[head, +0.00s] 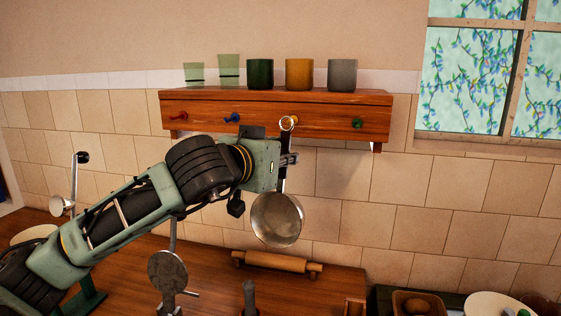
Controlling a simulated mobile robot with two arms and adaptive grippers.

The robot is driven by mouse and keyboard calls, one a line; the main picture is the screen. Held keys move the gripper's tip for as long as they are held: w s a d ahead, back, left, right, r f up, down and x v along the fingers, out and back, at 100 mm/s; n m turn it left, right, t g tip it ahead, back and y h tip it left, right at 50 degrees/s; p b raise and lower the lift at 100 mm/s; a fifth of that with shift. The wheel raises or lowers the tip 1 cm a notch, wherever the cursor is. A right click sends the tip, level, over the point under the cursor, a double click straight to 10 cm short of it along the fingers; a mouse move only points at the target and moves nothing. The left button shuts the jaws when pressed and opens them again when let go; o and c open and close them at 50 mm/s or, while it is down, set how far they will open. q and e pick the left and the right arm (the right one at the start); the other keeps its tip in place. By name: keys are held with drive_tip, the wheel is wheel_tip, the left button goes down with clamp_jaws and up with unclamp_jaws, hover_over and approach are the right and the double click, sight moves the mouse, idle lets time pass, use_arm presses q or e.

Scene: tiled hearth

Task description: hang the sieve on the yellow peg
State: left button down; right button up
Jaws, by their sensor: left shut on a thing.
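The sieve (277,219) hangs upright below my left gripper, its round metal bowl down and its dark handle up. The ring at the top of its handle overlaps the yellow peg (295,120) in the head view. I cannot tell whether the ring is around the peg or only in front of it. My left gripper (287,160) is shut on the sieve's handle, just below the wooden peg rack (205,109). My right gripper is not in view.
The rack also has a red peg (179,116), a blue peg (232,118) and a green peg (357,123). Several cups stand on top, including an orange one (299,74). Below, a rolling pin (276,262) lies on the wooden counter. The tiled wall is close behind.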

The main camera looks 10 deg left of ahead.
use_arm(q)
drive_tip(key=shift+w, duration=1.75)
drive_tip(key=shift+w+f+b, duration=0.25)
drive_tip(key=shift+f+b, duration=0.15)
drive_tip(key=shift+b, duration=0.1)
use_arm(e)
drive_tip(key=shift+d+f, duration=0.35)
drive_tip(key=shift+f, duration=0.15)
use_arm(q)
drive_tip(key=c, duration=1.6)
unclamp_jaws()
drive_tip(key=shift+o, duration=0.3)
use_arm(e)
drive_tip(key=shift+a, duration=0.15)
use_arm(q)
drive_tip(key=shift+s+a, duration=0.1)
drive_tip(key=shift+s, duration=0.05)
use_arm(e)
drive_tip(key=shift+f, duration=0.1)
use_arm(q)
drive_tip(key=shift+b+v, duration=0.75)
drive_tip(key=shift+v, duration=1.25)
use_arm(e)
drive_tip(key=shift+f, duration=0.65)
